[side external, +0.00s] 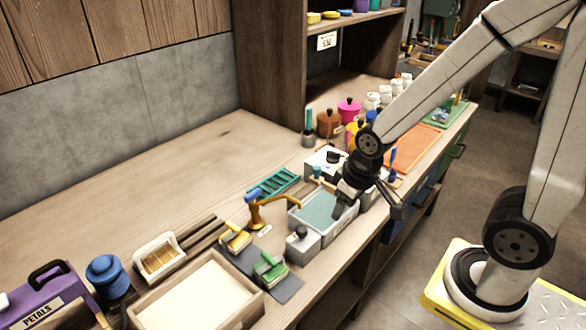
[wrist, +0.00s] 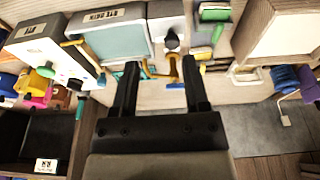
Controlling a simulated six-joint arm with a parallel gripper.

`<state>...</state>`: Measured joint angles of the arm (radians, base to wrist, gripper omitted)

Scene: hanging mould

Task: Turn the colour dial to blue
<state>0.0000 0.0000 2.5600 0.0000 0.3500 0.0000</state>
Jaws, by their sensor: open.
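A white box (side external: 322,160) with a black knob on top stands behind my gripper in the side view, partly hidden by it. In the side view my gripper (side external: 366,206) hangs over the right end of the dye bath tray, apart from the white box.
The grey dye bath tray (side external: 318,222) holds blue-green liquid. A yellow crank-like arm (side external: 262,212) and a grey box with a black knob (side external: 303,244) stand beside it. Coloured pots (side external: 348,108) stand behind. The bench's back left is clear.

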